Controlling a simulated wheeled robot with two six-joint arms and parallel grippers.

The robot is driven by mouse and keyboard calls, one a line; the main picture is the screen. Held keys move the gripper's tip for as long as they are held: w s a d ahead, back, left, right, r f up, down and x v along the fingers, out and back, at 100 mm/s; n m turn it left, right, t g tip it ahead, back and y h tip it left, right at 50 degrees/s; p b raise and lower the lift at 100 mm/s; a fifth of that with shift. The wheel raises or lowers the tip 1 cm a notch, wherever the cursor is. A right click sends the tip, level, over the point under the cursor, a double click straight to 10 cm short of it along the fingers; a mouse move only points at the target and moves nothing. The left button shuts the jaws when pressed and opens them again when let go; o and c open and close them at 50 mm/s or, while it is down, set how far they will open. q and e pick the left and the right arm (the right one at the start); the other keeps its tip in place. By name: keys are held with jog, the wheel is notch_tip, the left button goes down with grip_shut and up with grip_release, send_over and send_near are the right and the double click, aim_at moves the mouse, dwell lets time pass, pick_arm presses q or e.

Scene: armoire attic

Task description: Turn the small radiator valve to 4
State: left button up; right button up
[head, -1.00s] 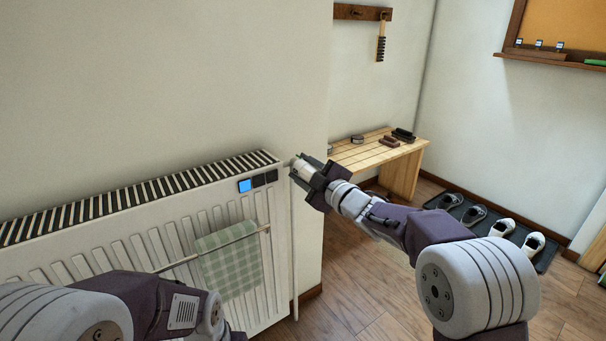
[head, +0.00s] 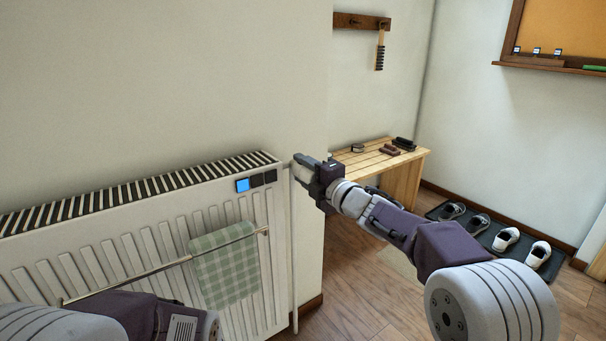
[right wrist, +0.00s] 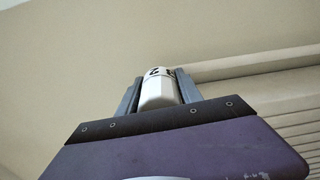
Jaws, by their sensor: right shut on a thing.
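The small radiator valve (right wrist: 159,92) is a white rounded knob. In the right wrist view it sits between the two grey fingers of my right gripper, which are shut on it from both sides.
A rail (head: 160,264) with a green checked towel (head: 224,265) runs across the radiator front. A wooden bench (head: 380,162) stands behind my right gripper. Shoes on a dark tray (head: 492,240) lie farther right.

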jog(key=shift+f, duration=0.1)
dwell(0.5)
jog(key=o, duration=1.4)
jog(key=shift+c, duration=0.2)
jog(key=p+v, duration=0.2)
jog(key=v, duration=0.7)
